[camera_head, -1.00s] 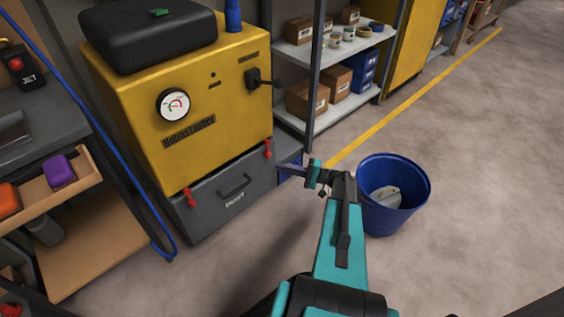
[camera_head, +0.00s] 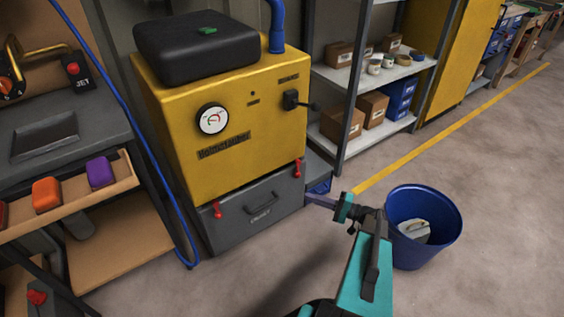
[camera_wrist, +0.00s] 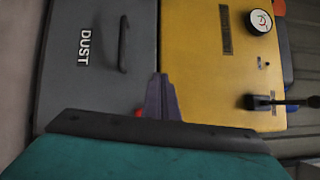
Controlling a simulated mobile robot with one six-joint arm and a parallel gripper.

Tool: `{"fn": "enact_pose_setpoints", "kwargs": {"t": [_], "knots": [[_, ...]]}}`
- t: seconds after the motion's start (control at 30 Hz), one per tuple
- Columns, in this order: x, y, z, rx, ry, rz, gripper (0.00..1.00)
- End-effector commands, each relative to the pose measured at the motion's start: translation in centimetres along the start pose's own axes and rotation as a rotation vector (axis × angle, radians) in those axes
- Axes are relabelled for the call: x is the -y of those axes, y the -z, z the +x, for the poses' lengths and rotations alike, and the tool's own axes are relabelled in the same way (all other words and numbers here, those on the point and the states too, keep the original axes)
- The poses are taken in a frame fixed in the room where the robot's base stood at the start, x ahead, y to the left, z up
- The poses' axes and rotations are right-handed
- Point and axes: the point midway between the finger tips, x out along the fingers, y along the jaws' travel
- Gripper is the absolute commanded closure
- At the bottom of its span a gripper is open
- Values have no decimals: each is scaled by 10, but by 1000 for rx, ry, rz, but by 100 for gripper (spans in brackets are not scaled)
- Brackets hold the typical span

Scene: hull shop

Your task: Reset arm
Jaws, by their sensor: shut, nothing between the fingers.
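My gripper (camera_head: 322,201) is at the end of my teal and black arm, in front of the lower right of the yellow machine (camera_head: 228,150). Its fingers are together with nothing between them. In the wrist view the shut fingers (camera_wrist: 161,98) point at the seam between the grey dust drawer (camera_wrist: 95,65) and the yellow body (camera_wrist: 210,75). A red latch is partly hidden behind the fingers. The drawer, marked DUST, also shows in the head view (camera_head: 262,212) and sits shut under the yellow body.
A blue bin (camera_head: 425,228) with a pale object inside stands right of my arm. A workbench (camera_head: 75,130) with a tray of coloured blocks is at left. A blue hose (camera_head: 130,110) hangs between. Shelving (camera_head: 375,75) stands behind. Floor at right is clear.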

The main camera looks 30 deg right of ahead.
Motion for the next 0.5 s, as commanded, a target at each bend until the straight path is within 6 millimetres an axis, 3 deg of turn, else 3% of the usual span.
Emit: {"fn": "enact_pose_setpoints", "kwargs": {"t": [0.27,0.5], "knots": [[5,-4,12,19,-2,1,100],[16,-30,61,105,-10,18,100]]}}
